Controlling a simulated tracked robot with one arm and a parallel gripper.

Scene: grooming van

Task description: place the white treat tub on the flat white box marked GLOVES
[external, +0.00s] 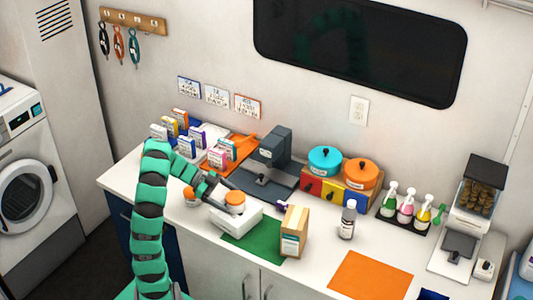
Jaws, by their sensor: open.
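Any lettering on the box is too small to read. My gripper (222,200) is open, just to the left of this tub; I cannot tell whether its fingers touch it. A second orange-lidded white container (191,198) stands on the counter left of the box, partly behind my arm. Which of the two is the treat tub cannot be read from labels.
A tan carton (293,231) stands on the right of the green mat (258,248). A grey scale-like machine (274,165) is behind. Free counter lies around the orange mat (370,276).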

